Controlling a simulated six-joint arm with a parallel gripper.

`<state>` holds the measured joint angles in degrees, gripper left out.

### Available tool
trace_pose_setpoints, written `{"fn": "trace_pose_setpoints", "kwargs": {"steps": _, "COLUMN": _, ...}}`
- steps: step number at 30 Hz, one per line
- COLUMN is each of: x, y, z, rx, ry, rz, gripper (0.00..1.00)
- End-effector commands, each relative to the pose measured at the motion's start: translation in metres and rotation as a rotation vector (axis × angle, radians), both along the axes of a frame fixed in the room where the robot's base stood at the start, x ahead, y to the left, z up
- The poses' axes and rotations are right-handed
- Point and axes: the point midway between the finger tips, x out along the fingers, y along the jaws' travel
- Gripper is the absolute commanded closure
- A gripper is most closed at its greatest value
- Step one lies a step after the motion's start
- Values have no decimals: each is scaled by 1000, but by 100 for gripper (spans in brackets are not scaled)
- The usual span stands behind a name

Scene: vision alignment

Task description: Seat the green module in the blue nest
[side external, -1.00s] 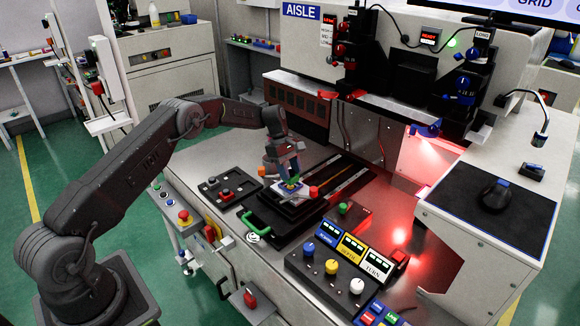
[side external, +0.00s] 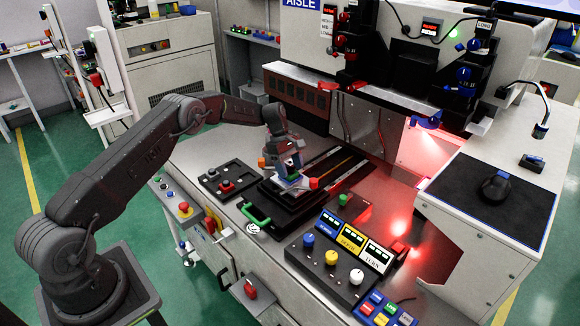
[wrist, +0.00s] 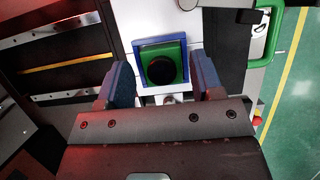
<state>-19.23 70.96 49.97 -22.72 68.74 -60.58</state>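The green module (wrist: 178,48), with a round black centre, shows in the wrist view inside the square outline of the blue nest (wrist: 139,76). Blue shows along its edges, widest at the left; whether it is fully down cannot be told. My gripper (wrist: 160,64) has its two blue fingers on either side of the module, with gaps between them and it. In the side view my gripper (side external: 284,172) is low over the black fixture, and its fingers partly hide the module and nest.
The nest sits on a white plate (wrist: 118,15) on a dark slide with a green handle (side external: 255,215). A red knob (side external: 314,183) stands right beside the plate. A control box with knobs (side external: 331,258) is in front.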

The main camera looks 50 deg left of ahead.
Motion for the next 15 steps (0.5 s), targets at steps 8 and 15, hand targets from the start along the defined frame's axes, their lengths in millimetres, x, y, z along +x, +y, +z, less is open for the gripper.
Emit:
{"fn": "trace_pose_setpoints", "kwargs": {"steps": 8, "x": 0, "y": 0, "z": 0, "rx": 0, "ry": 1, "rz": 0, "gripper": 29}}
{"fn": "trace_pose_setpoints", "kwargs": {"steps": 15, "x": 1, "y": 6, "z": 14, "rx": 1, "ry": -3, "rz": 1, "gripper": 29}}
